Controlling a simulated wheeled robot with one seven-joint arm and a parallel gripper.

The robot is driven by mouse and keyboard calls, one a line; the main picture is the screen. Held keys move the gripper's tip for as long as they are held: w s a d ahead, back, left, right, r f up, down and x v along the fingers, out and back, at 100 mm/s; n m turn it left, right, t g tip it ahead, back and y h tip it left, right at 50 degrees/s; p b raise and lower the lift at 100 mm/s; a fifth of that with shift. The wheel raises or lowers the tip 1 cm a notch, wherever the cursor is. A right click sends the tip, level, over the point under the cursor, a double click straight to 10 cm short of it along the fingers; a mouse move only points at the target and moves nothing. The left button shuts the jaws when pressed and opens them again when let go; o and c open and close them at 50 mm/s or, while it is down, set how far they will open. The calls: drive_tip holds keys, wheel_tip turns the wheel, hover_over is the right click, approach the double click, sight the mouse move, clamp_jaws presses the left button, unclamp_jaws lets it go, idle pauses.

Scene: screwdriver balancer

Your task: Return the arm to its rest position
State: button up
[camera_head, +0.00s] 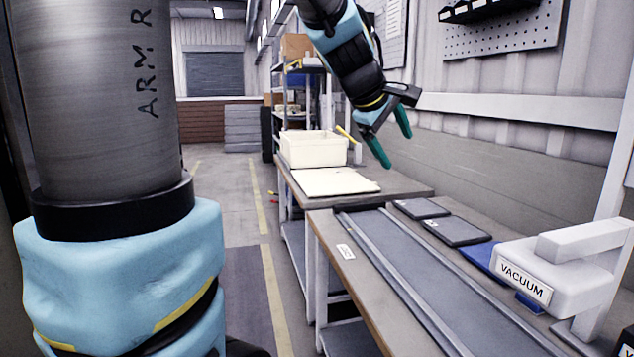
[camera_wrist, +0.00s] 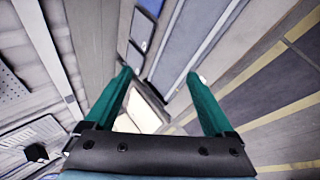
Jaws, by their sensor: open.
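My gripper (camera_head: 390,140) hangs in the air above the far workbench, beside the wall, in the head view. Its two green fingers are apart with nothing between them. In the wrist view the open gripper (camera_wrist: 160,90) shows both green fingers spread, with the benches well beyond them. My arm reaches down from the top of the head view, touching nothing that I can see.
A cream bin (camera_head: 313,150) and a pale flat board (camera_head: 335,182) are on the far bench. The near bench has a grey rail track (camera_head: 440,285), dark trays (camera_head: 455,232) and a white block labelled VACUUM (camera_head: 560,272). Shelving stands behind. The floor aisle on the left is mostly clear.

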drive_tip(key=s+a+f+m+g+y, duration=0.2)
drive_tip(key=s+a+f, duration=0.4)
drive_tip(key=a+f, duration=0.5)
drive_tip(key=s+a+f+m+g+y, duration=0.2)
drive_tip(key=s+a+f+m+y, duration=0.2)
drive_tip(key=a+f, duration=0.7)
drive_tip(key=s+f+m, duration=0.1)
drive_tip(key=s+m, duration=0.1)
drive_tip(key=shift+f+m+g, duration=0.3)
drive_tip(key=shift+f+g, duration=0.1)
drive_tip(key=shift+s, duration=0.1)
